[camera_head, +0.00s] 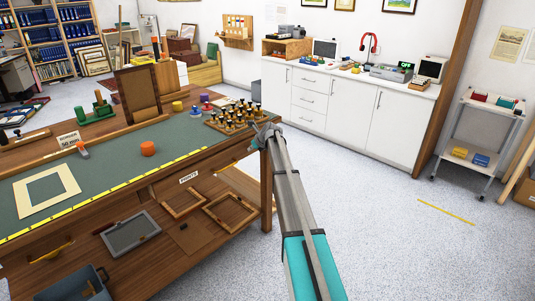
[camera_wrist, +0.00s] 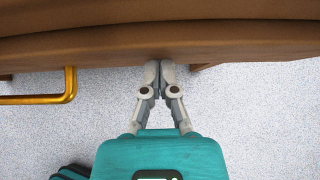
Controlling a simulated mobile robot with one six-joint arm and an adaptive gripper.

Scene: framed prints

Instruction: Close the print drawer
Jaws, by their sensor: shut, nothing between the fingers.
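The wooden workbench (camera_head: 150,176) has a white label reading PRINTS (camera_head: 189,177) on its front, below the yellow-edged top. The drawer's outline is hard to make out in the head view, and I cannot tell how far out it stands. My gripper (camera_head: 264,129) is at the bench's right-hand corner. In the wrist view my gripper (camera_wrist: 159,66) is shut and empty, its fingertips at the lower edge of a brown wooden face (camera_wrist: 160,45). I cannot tell whether they touch it. A brass handle (camera_wrist: 68,88) shows left of the fingers.
An orange round object (camera_head: 148,148) and a rack of dark-knobbed tools (camera_head: 232,118) sit on the bench. Frames (camera_head: 230,214) lie on its lower shelf. White cabinets (camera_head: 345,104) and a cart (camera_head: 480,130) stand behind. The floor right of the bench is mostly clear.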

